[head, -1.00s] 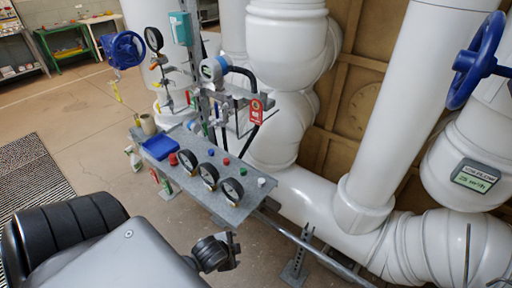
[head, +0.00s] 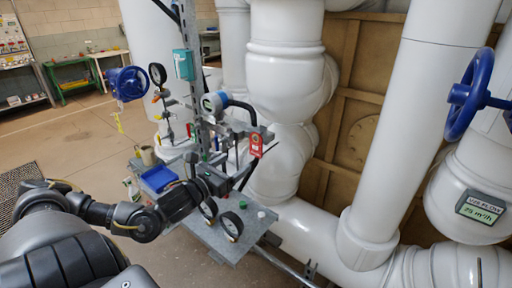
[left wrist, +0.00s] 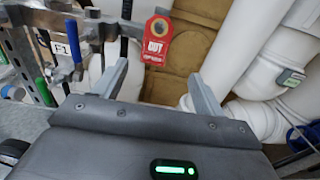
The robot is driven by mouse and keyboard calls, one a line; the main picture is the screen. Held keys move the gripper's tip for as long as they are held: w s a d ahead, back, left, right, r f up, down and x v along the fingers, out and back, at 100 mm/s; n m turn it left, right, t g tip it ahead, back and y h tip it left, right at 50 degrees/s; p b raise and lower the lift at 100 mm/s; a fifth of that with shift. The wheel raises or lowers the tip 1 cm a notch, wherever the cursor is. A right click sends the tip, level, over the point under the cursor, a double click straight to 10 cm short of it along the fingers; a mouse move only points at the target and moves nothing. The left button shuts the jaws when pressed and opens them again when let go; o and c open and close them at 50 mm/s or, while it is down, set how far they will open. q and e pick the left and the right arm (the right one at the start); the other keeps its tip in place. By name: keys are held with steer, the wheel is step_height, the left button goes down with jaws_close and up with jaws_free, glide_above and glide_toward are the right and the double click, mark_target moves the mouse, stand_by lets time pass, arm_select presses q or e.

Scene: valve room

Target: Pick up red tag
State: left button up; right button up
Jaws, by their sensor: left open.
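The red tag (head: 257,144) hangs from the end of a grey metal bracket on the instrument stand in the head view. In the left wrist view the red tag (left wrist: 156,42), with white lettering and a hole at its top, hangs beyond my fingertips, roughly centred between them. My left gripper (head: 228,165) reaches in from the left over the grey shelf, just left of and below the tag. In the left wrist view its fingers (left wrist: 157,76) are spread apart with nothing between them. My right gripper is not in view.
The grey shelf (head: 207,238) below my left arm carries gauges (head: 231,226), a blue tray (head: 159,178) and small coloured knobs. Blue- and green-handled parts (left wrist: 72,42) hang left of the tag. White pipes (head: 283,150) stand close behind it.

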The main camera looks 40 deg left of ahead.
mark_target(255, 147)
arm_select(q)
steer(key=w+p, duration=0.1)
steer(key=w, duration=0.3)
steer(key=w+p, duration=0.1)
steer(key=w, duration=0.1)
steer(key=shift+w+a+r+p, duration=0.15)
steer(key=shift+a+r+p, duration=0.1)
steer(key=shift+p, duration=0.05)
steer(key=w+p, duration=0.1)
steer(key=w, duration=0.1)
steer(key=w+p, duration=0.1)
steer(key=shift+w+a, duration=0.35)
steer(key=shift+w+f, duration=0.2)
steer(key=shift+w, duration=0.25)
steer(key=c, duration=0.9)
